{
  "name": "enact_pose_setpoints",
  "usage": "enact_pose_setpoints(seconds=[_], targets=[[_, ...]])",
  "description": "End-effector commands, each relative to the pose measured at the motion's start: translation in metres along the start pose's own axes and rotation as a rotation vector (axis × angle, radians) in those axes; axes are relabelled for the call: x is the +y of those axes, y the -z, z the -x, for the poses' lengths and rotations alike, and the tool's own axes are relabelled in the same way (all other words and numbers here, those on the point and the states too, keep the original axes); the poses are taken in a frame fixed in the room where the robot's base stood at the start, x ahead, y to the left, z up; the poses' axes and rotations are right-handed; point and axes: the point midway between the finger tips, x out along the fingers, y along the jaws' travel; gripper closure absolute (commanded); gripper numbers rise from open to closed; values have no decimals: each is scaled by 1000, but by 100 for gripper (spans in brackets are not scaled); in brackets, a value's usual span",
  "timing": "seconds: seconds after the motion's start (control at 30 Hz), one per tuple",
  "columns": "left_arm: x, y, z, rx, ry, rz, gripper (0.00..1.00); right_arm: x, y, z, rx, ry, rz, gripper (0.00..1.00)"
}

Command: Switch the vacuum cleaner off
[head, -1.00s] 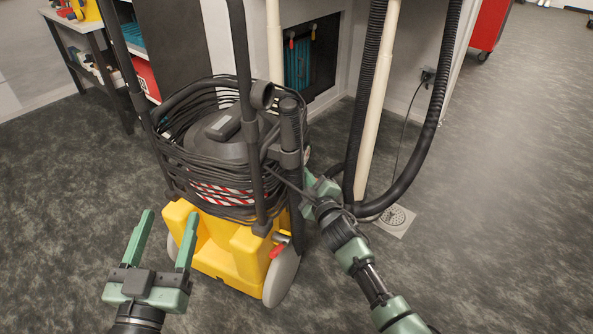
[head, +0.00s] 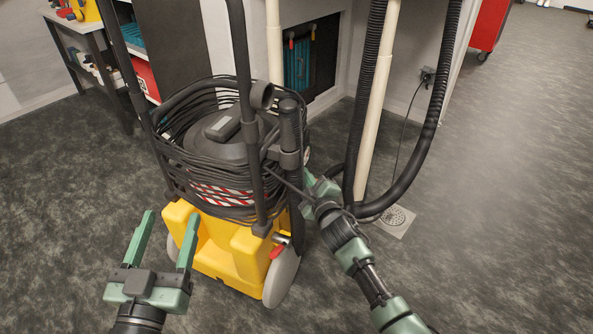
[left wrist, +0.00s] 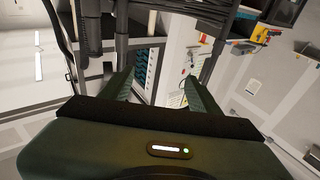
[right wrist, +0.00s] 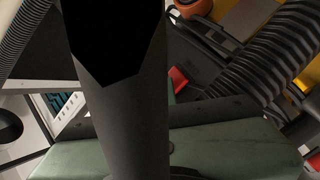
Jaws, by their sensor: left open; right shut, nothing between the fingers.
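The vacuum cleaner (head: 228,250) stands upright on the floor, with a yellow base, dark top and black cable coiled around it. A red part (head: 277,252) shows low by its wheel, and a red piece (right wrist: 178,80) shows in the right wrist view; I cannot tell whether either is the switch. My right gripper (head: 312,184) is shut and empty at the machine's right side, its tips partly hidden by dark tubes. A dark tube (right wrist: 120,110) fills the middle of the right wrist view. My left gripper (head: 170,214) is open and empty, in front and left of the yellow base.
A black hose (head: 437,110) and a cream pipe (head: 378,100) stand right of the machine, behind my right arm. A floor drain (head: 396,217) lies near their foot. A workbench (head: 75,30) is at the back left.

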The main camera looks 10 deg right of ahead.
Motion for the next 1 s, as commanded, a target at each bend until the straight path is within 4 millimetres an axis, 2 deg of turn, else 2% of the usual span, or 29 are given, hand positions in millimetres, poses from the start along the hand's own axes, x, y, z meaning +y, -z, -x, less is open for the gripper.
enact_pose_setpoints(seconds=[0.03,0.5,0.93,1.0], targets=[[0,-2,0,-15,1,0,38,1,13,-2,23,-3,-5,100],[-4,-27,5,-153,10,-3,38,4,11,4,23,-3,-5,100],[-5,-32,8,-173,12,-2,38,3,9,5,22,-1,-5,100],[-7,-38,9,-205,14,-6,38,4,8,6,22,-1,-5,100]])
